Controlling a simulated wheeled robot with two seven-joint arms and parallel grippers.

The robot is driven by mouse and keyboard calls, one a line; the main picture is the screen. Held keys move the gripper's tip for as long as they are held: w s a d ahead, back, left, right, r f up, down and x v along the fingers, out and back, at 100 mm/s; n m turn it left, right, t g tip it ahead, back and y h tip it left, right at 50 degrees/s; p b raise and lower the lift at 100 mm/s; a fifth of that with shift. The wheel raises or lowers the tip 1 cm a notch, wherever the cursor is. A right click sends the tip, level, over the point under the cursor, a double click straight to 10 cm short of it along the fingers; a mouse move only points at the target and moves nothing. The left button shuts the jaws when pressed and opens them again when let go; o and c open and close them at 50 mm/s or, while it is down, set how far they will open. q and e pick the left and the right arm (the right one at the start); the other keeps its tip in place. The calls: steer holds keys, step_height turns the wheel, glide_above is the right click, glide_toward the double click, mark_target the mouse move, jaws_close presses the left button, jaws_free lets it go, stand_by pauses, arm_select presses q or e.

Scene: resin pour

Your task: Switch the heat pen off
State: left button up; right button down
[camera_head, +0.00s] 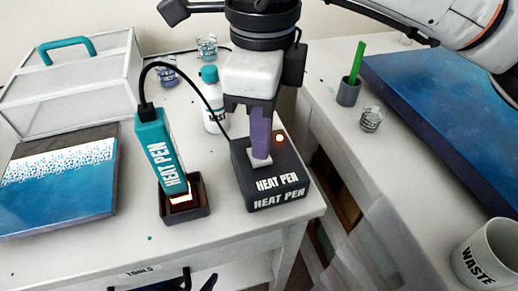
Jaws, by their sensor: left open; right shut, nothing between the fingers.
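The teal heat pen (158,150) stands tilted in its dark holder (187,215), and an orange glow shows at its tip. A black cord runs from its top toward the dark heat pen base (270,187). An orange-red light (279,138) glows on the base. My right gripper (261,155) is shut and empty, pointing down, with its fingertips at the pale switch (266,158) on the base. The fingers hide part of the switch, and I cannot tell whether they press it. My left gripper (188,279) shows only partly at the bottom edge, open and away from the pen.
A blue and white panel (62,185) and a clear case (75,80) are at left. A white bottle (213,110) and small cups stand behind the base. Across a gap, the right table holds a blue panel (440,105), a grey cup (348,92) and a waste bin (487,255).

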steer(key=shift+f+b, duration=0.7)
steer(key=shift+f, duration=0.1)
stand_by(0.7)
step_height(320, 180, up, 7)
steer(key=p, duration=0.4)
stand_by(0.4)
stand_by(0.5)
